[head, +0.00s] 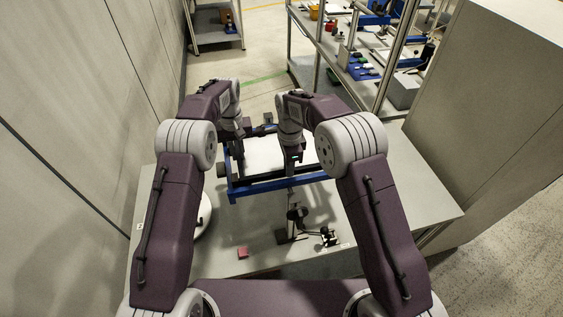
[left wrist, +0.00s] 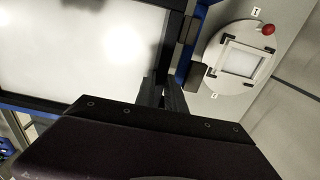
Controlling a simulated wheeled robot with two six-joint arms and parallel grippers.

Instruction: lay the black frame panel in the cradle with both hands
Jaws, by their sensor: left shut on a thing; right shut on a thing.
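The black frame panel (head: 265,157), with a pale white face inside a dark border, lies at the blue cradle (head: 258,188) in the middle of the table. In the left wrist view the panel (left wrist: 75,45) fills the upper left, with blue cradle parts (left wrist: 185,55) beside its edge. My left gripper (head: 239,153) is shut on the panel's left side; its fingers (left wrist: 175,97) show at the border. My right gripper (head: 293,160) is over the panel's right part and shut, its fingertips partly hidden by the wrist. I cannot tell whether the panel rests on the cradle or hangs just above it.
A small black device (head: 297,214) on a stand and a red block (head: 242,252) sit on the grey table (head: 410,190) near its front. A round white fixture (left wrist: 238,60) with a red knob is left of the cradle. Shelving (head: 330,50) stands behind at right.

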